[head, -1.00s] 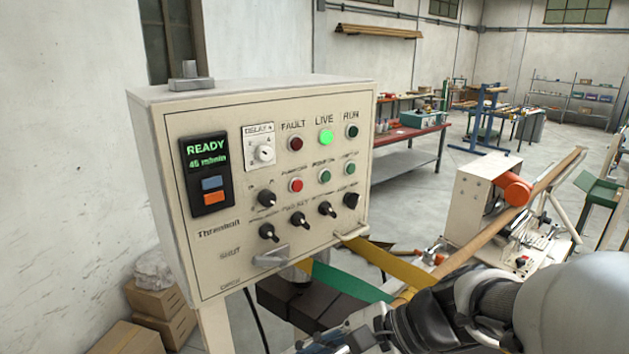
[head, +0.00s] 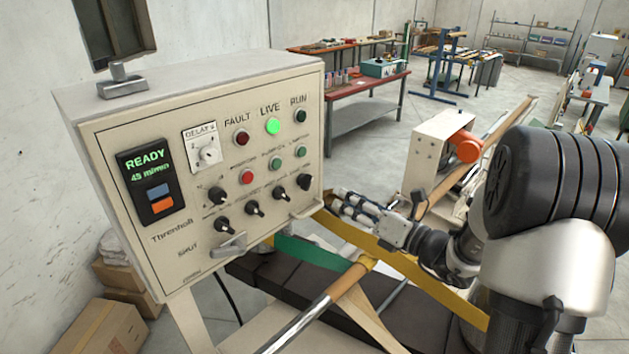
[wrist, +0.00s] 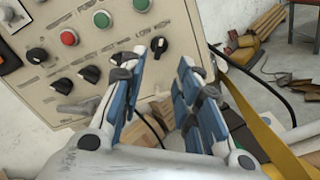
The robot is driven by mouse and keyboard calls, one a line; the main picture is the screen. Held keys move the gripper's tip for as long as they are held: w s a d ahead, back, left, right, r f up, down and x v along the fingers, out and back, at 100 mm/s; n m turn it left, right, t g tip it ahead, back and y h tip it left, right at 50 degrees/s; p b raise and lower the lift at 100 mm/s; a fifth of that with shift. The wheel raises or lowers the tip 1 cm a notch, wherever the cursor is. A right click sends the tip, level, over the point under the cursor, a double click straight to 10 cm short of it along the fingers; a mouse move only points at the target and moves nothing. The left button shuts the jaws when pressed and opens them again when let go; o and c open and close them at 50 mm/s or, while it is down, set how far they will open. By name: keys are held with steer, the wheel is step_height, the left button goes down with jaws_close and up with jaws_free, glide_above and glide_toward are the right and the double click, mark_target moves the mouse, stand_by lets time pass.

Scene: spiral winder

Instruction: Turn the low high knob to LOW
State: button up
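The low high knob (head: 305,182) is the black knob at the far right of the cream control panel (head: 293,80). In the wrist view the knob (wrist: 158,46) shows below its label, its white mark tilted; I cannot read for certain which word it points at. My gripper (head: 338,199) is just right of the panel's lower right corner, apart from the knob. In the wrist view my gripper (wrist: 160,62) has its two blue-padded fingers spread with nothing between them. The knob appears beyond the fingertips, between them.
Other black knobs (head: 254,208) sit left of the low high knob, with a red button (head: 246,177) and green buttons above. A lever (head: 228,245) sticks out below. A yellow strap (head: 415,271) runs under my arm. A cream machine (head: 438,150) stands to the right.

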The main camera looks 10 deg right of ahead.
mark_target(311, 181)
steer(key=p+x, duration=0.1)
steer(key=x, duration=1.1)
jaws_close()
